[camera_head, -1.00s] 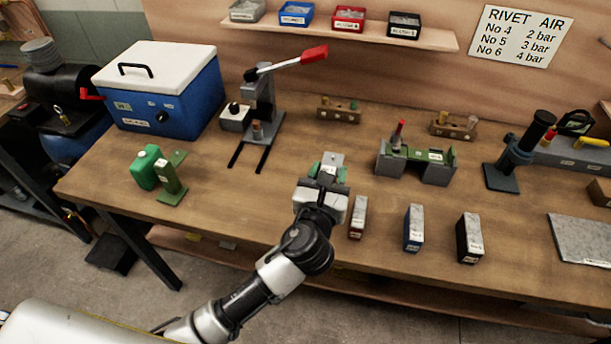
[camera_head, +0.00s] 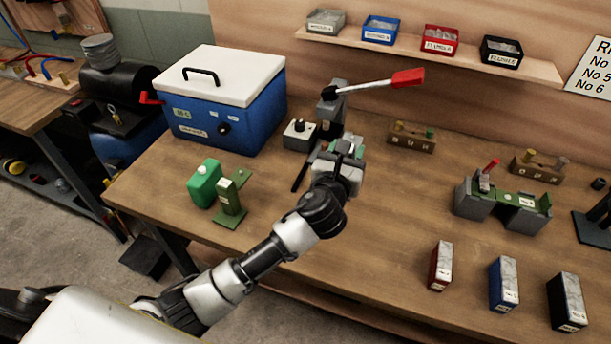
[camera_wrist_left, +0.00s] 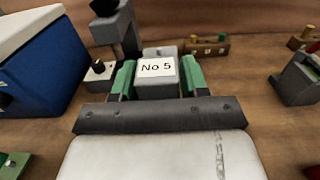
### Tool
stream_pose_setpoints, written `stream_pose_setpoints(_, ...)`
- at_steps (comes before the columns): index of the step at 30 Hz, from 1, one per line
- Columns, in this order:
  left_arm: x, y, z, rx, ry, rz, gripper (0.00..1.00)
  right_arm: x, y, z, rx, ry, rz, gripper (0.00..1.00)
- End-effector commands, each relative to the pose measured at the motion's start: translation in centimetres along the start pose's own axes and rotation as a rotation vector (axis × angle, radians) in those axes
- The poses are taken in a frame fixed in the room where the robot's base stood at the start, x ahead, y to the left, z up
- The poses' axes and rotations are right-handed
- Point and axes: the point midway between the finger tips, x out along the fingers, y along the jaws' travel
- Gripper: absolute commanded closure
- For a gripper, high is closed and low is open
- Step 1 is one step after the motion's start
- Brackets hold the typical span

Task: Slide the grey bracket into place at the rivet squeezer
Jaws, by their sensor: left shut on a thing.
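The grey bracket (camera_wrist_left: 156,84) carries a white "No 5" label in the left wrist view. My left gripper (camera_head: 340,150) is shut on it, with green fingers (camera_wrist_left: 159,78) on both sides. The rivet squeezer (camera_head: 333,104) stands at the back of the bench, with a grey column and a red-ended lever. Its column also shows in the left wrist view (camera_wrist_left: 125,30), just beyond and left of the bracket. In the head view my gripper is in front of the squeezer and hides its lower part and most of the bracket. I cannot tell whether they touch.
A blue box with a white lid (camera_head: 228,105) stands left of the squeezer. A green bottle (camera_head: 204,184) and a green stand (camera_head: 229,203) are at the front left. A grey-green fixture (camera_head: 502,204) and red, blue and black blocks (camera_head: 441,266) are to the right.

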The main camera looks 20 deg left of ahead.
Motion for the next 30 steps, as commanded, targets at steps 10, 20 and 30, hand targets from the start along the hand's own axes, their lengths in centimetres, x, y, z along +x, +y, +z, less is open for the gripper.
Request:
stream_pose_setpoints(10, 0.6, 7.1, -4.2, 0.001, -0.001, 0.002, 1.0, -0.2, 0.5, 1.2, 0.003, -0.019, 0.006, 0.57)
stream_pose_setpoints(20, 0.6, 8.0, -7.3, -0.003, 0.002, 0.001, 1.0, 0.7, -0.9, 0.1, 0.004, -0.001, -0.011, 0.57)
stream_pose_setpoints(30, 0.6, 8.1, -8.7, 0.0, -0.003, 0.0, 1.0, 1.1, -0.2, 0.3, 0.0, -0.003, -0.002, 0.57)
